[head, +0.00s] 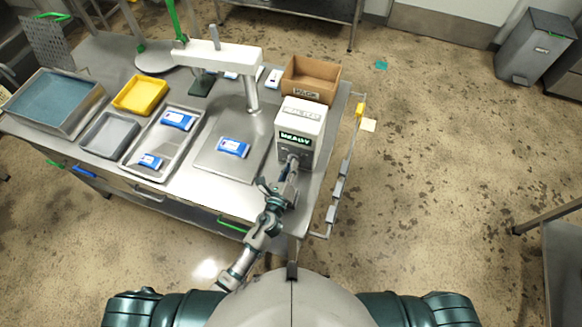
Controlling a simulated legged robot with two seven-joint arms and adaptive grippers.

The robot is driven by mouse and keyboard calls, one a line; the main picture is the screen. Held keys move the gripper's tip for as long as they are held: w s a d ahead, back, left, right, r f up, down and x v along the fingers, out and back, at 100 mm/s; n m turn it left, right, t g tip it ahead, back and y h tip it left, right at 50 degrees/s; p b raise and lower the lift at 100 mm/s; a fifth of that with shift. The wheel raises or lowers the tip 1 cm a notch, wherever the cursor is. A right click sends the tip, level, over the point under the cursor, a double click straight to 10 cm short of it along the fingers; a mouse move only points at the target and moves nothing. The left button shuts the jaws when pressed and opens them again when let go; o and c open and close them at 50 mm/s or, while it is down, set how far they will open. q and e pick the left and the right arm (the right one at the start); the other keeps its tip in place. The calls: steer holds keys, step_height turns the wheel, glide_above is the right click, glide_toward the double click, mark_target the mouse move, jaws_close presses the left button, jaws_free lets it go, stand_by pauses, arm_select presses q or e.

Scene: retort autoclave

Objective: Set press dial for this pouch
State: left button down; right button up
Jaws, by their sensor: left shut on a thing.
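A white control box (300,118) stands near the right end of the steel table, with a lit green "READY" display on its front. My left gripper (291,163) reaches up to the lower front of this box and is shut on what appears to be its dial. The gripper hides the dial, so its setting cannot be read. A blue and white pouch (233,147) lies flat on a metal plate (210,164) left of the box. A white press arm (222,55) extends above the back of the plate. My right gripper is out of view.
A steel tray (133,171) holds two more blue and white pouches. A grey tray, a yellow tray (140,94) and a basin of blue liquid (55,100) stand further left. An open cardboard box (311,77) is behind the control box. A rail (340,185) runs along the table's right side.

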arm_select(q)
steer(key=shift+s+f+n, duration=0.15)
steer(key=shift+f+n, duration=0.25)
steer(key=shift+n, duration=0.2)
steer(key=c, duration=1.4)
jaws_free()
steer(key=shift+o, duration=1.2)
steer(key=shift+r, duration=0.2)
steer(key=v, duration=1.1)
steer(key=shift+s+a, duration=0.15)
steer(key=shift+s, duration=0.2)
steer(key=shift+s, duration=0.1)
